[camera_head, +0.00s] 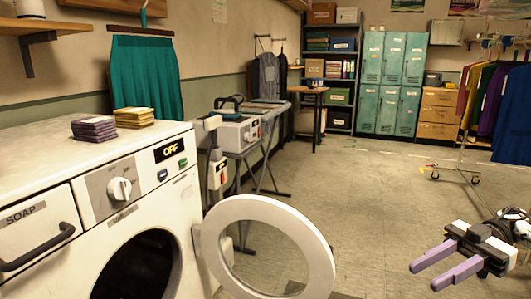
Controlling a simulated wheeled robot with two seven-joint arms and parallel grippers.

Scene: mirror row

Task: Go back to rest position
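My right gripper (426,277) is at the lower right, over the bare floor. Its two purple fingers are apart and point to the left, with nothing between them. My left gripper is not in view. The white washing machine (60,165) fills the left side. Its round door (318,262) stands wide open, and its drum opening (140,270) is dark. Its small display (170,149) reads OFF. The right gripper is well apart from the door.
Purple (93,129) and yellow (134,118) folded stacks lie on the machine. A green cloth (147,75) hangs behind. A clothes rack (461,135) stands at right; green lockers (392,85) are at the back. The middle floor (350,190) is clear.

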